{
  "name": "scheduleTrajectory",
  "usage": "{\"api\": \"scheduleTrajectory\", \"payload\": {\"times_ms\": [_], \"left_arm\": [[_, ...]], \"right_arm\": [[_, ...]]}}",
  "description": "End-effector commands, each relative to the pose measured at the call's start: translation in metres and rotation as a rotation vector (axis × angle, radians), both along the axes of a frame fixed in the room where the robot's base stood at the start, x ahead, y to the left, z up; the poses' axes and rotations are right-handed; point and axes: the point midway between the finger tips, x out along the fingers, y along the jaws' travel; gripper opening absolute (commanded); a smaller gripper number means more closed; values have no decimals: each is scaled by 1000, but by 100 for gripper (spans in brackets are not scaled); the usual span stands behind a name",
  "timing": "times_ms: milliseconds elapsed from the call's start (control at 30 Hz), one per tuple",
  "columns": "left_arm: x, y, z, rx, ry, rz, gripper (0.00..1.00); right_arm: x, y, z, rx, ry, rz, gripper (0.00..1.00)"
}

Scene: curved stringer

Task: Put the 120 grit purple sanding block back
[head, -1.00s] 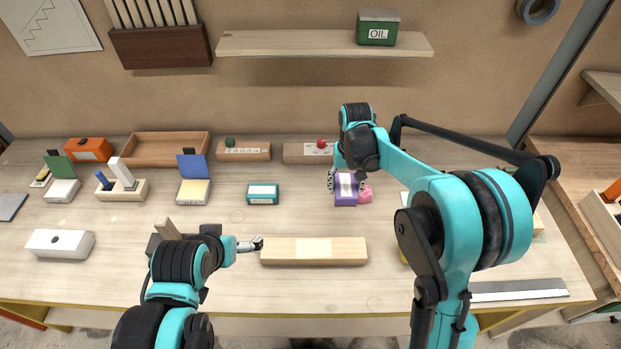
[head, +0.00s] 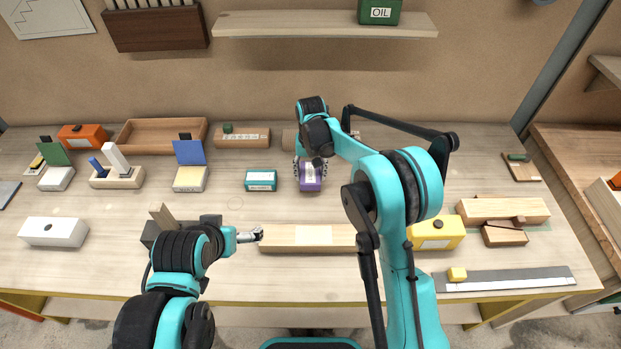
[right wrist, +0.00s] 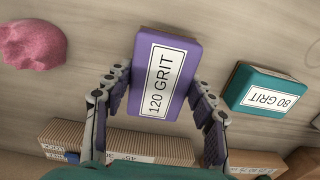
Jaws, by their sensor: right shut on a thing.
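The purple sanding block (right wrist: 164,75), labelled 120 GRIT, is between the fingers of my right gripper (right wrist: 162,100) in the right wrist view. My right gripper is shut on its near part. In the head view the block (head: 310,182) is partly covered by the gripper (head: 310,168), and I cannot tell whether it touches the bench. The teal 80 GRIT block (head: 261,180) lies to its left, apart from it; it also shows in the right wrist view (right wrist: 268,92). My left gripper (head: 250,236) is at the left end of a long wooden bar; its fingers are too small to read.
A pink lump (right wrist: 33,45) lies near the purple block. Wooden profile blocks (head: 242,139) stand behind. The long wooden bar (head: 310,238) lies in front. A yellow block (head: 436,233) and metal rule (head: 505,279) are at right. Bench between the teal block and bar is clear.

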Motion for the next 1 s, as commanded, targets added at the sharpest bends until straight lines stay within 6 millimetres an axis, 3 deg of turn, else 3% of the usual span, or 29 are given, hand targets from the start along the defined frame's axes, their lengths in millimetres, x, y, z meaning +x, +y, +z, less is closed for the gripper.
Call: {"api": "scheduleTrajectory", "payload": {"times_ms": [100,467,500,567,867,1000], "left_arm": [[0,0,-9,0,0,0,100],[0,0,-10,0,0,0,100],[0,0,-10,0,0,0,100],[0,0,-10,0,0,0,100],[0,0,-9,0,0,0,100],[0,0,-4,0,0,0,100]], "right_arm": [[0,0,-19,0,0,0,32],[0,0,-22,0,0,0,32],[0,0,-23,0,0,0,58],[0,0,-22,0,0,0,74],[0,0,-22,0,0,0,76],[0,-1,-12,0,0,0,76]]}}
